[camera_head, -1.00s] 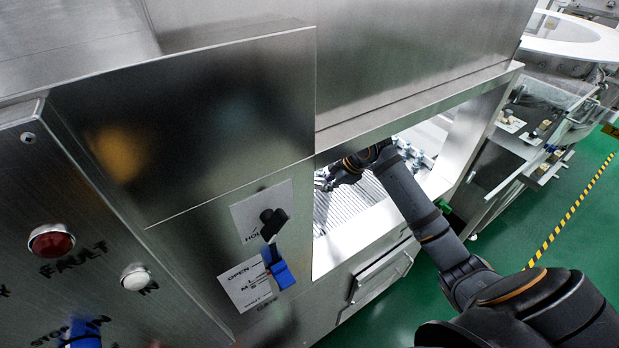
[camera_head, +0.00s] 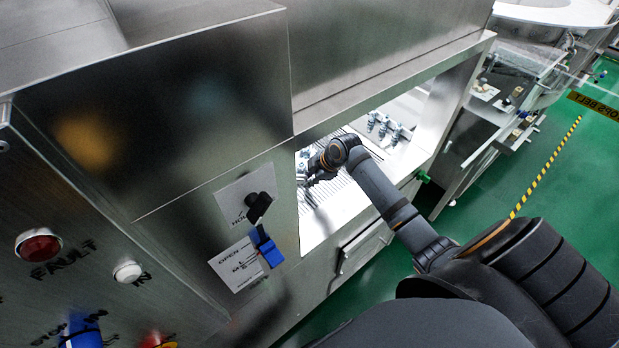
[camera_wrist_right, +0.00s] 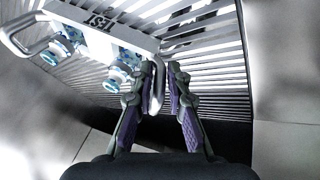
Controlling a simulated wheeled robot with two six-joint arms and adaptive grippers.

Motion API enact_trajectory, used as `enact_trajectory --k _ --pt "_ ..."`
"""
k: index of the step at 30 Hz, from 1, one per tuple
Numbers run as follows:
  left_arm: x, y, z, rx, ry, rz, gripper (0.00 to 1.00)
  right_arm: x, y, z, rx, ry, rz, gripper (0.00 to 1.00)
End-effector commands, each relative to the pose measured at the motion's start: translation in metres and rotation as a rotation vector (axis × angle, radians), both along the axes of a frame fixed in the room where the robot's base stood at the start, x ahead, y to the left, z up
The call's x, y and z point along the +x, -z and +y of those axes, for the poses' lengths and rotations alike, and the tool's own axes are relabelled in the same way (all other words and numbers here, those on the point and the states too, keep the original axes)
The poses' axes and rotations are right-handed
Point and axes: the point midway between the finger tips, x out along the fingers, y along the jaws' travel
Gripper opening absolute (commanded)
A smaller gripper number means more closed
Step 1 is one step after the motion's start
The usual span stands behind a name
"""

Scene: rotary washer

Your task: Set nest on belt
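The nest (camera_wrist_right: 100,33) is a pale plate with dark lettering, looped metal handles and blue-and-white fittings, at the upper left of the right wrist view. It appears to rest on the slatted belt (camera_wrist_right: 215,68). My right gripper (camera_wrist_right: 161,68) is open, with its fingers apart on either side of the nest's near handle (camera_wrist_right: 157,92); I cannot tell whether either finger touches it. In the head view my right gripper (camera_head: 311,178) is inside the washer opening, low over the belt (camera_head: 340,197), and the arm hides much of the nest. My left gripper is not in view.
The washer's steel frame (camera_head: 455,105) borders the opening on the right and above. Several blue-and-metal fittings (camera_head: 385,127) stand deeper inside. A control panel with a red button (camera_head: 38,245) and a blue switch (camera_head: 266,247) is at left.

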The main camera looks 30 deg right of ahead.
Motion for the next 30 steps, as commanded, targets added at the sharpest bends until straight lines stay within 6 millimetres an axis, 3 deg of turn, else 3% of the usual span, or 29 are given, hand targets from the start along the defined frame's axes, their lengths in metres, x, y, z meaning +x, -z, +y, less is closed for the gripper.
enact_trajectory --k 1,3,14,17,24,30 --pt "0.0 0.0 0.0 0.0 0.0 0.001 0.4 0.0 0.0 0.0 0.0 0.0 0.0 0.26" --pt "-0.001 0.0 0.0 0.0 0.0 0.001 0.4 0.0 0.0 0.0 0.0 0.0 0.0 0.35" --pt "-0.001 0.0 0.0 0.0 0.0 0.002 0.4 -0.001 -0.005 -0.001 -0.002 0.0 -0.001 0.35" --pt "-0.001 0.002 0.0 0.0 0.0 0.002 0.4 -0.008 -0.018 -0.006 -0.005 0.0 -0.003 0.35" --pt "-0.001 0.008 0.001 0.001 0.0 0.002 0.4 -0.035 -0.07 -0.019 -0.011 -0.001 -0.001 0.35" --pt "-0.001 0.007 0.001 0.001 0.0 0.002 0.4 -0.048 -0.097 -0.024 -0.007 -0.001 -0.001 0.35"
